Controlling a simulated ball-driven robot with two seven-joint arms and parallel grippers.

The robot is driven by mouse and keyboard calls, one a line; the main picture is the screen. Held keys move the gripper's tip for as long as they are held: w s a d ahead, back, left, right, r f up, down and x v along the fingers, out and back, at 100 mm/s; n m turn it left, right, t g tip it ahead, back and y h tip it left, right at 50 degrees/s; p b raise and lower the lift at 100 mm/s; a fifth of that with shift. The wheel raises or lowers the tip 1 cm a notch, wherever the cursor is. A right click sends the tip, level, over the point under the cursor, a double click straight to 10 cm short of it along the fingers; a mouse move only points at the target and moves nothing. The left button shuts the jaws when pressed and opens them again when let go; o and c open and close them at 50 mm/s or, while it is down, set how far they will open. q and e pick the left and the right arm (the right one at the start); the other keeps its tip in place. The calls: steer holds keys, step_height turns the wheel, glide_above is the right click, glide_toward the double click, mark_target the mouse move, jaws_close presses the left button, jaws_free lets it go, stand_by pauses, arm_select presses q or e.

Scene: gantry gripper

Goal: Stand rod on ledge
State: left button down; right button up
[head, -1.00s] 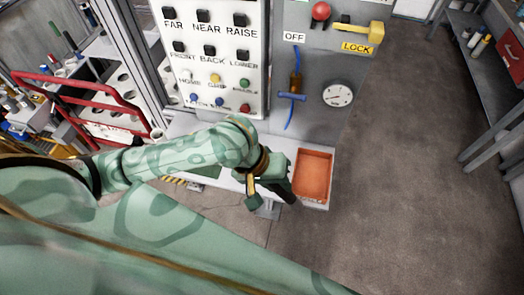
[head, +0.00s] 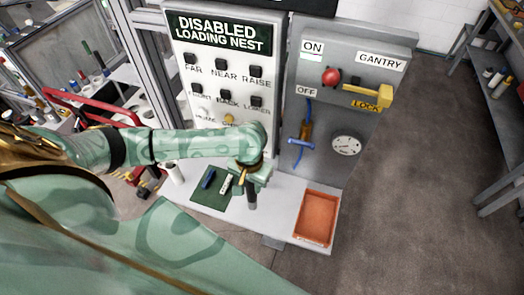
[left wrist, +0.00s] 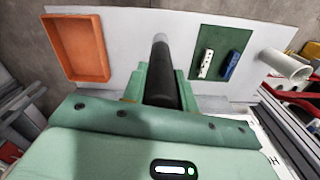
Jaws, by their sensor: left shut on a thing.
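My left gripper (head: 250,178) is shut on a dark grey rod (head: 251,196), which points down from the fingers over the pale ledge (head: 276,215). In the head view the rod looks close to upright. In the left wrist view the rod (left wrist: 161,75) runs between the two green fingers, and its lighter grey end lies against the white ledge (left wrist: 212,25). I cannot tell whether its lower end touches the ledge. My right gripper is not in view.
An orange tray (head: 316,217) sits on the ledge to the right of the rod. A green mat (head: 211,194) with a blue piece and a white piece lies to the left, beside a white cylinder (head: 174,172). The button panel (head: 215,60) rises behind.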

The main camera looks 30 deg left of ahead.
arm_select(q)
step_height(320, 180, down, 7)
steer(key=w+d+b, duration=0.1)
steer(key=w+b, duration=0.1)
steer(key=w, duration=0.1)
steer(key=shift+d, duration=0.2)
steer(key=shift+f, duration=0.1)
steer(key=c, duration=1.1)
jaws_free()
step_height(320, 180, up, 12)
steer(key=p, duration=0.3)
steer(key=shift+p, duration=0.4)
steer(key=shift+s, duration=0.1)
